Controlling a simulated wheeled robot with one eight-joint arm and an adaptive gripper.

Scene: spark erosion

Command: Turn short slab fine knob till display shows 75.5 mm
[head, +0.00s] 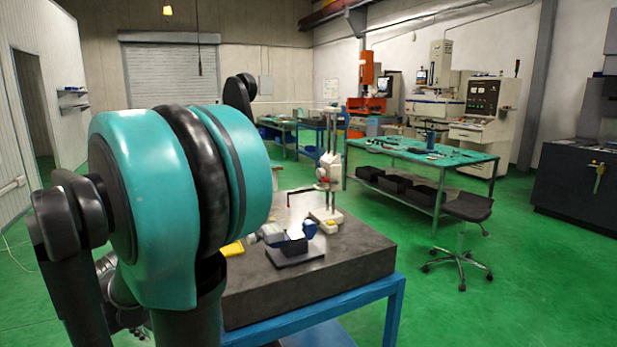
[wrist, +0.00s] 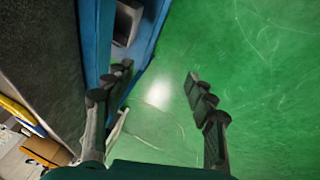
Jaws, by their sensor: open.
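A white height gauge (head: 331,165) stands upright on the dark stone slab (head: 335,285) in the head view. It has a white base, a tall column and a carriage with red and dark parts. Its fine knob and display are too small to make out, so I cannot read a value. My gripper (wrist: 157,80) is open and empty in the wrist view. Its fingers point over the green floor beside the slab's blue stand (wrist: 150,25). The gripper is not visible in the head view, where my large teal arm joint covers the left. The gauge is not recognizable in the wrist view.
A small dark block-like fixture (head: 293,245) and a yellow item (head: 232,249) lie on the slab. A teal-topped workbench (head: 440,158) and a stool (head: 468,208) stand to the right, with machines behind. Green floor (head: 480,310) is clear at the front right.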

